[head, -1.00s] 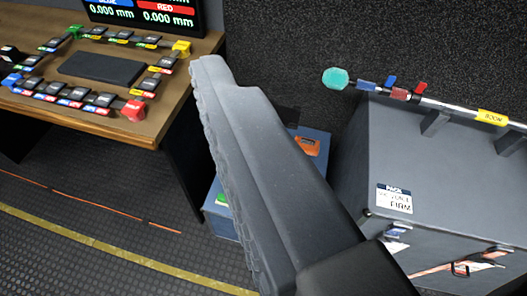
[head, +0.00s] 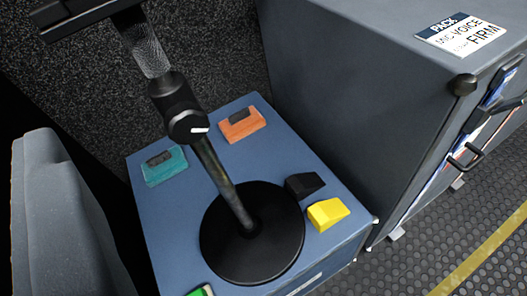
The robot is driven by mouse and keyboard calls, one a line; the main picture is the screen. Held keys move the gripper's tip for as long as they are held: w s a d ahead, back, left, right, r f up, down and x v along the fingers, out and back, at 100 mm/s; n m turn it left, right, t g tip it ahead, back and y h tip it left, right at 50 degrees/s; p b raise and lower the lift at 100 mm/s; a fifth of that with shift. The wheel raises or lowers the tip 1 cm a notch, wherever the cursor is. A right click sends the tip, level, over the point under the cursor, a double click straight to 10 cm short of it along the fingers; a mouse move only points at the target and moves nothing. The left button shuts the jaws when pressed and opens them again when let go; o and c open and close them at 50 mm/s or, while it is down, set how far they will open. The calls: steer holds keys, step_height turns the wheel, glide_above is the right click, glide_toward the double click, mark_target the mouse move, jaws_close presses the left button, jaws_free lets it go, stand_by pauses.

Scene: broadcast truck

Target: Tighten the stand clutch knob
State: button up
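A black stand with a round base (head: 252,240) stands on top of a blue-grey box. A thin pole rises from the base to the clutch knob (head: 187,127), a dark collar with a white mark on its face. Above it a wider, mottled tube leads to a dark bar (head: 85,15), cut off by the top edge. The other finger is not visible, so the opening cannot be judged.
The blue-grey box (head: 160,212) also carries teal (head: 164,166), orange (head: 241,125), black (head: 304,185), yellow (head: 327,213) and green (head: 200,291) pieces around the base. A large grey case (head: 350,110) with a label (head: 460,33) stands close on the right. Dark carpeted wall lies behind.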

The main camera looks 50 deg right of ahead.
mark_target(193, 131)
steer(key=s+d+f+g+h, duration=0.1)
steer(key=s+d+f+h, duration=0.15)
steer(key=f, duration=0.35)
steer(key=s+d+f+h, duration=0.1)
steer(key=s+d+f, duration=0.15)
steer(key=f, duration=0.45)
steer(key=shift+m, duration=0.4)
steer(key=b+x, duration=0.3)
steer(key=x, duration=1.1)
steer(key=shift+d+r+b, duration=0.1)
steer(key=shift+d+b, duration=0.25)
steer(key=c, duration=1)
steer(key=shift+d, duration=0.15)
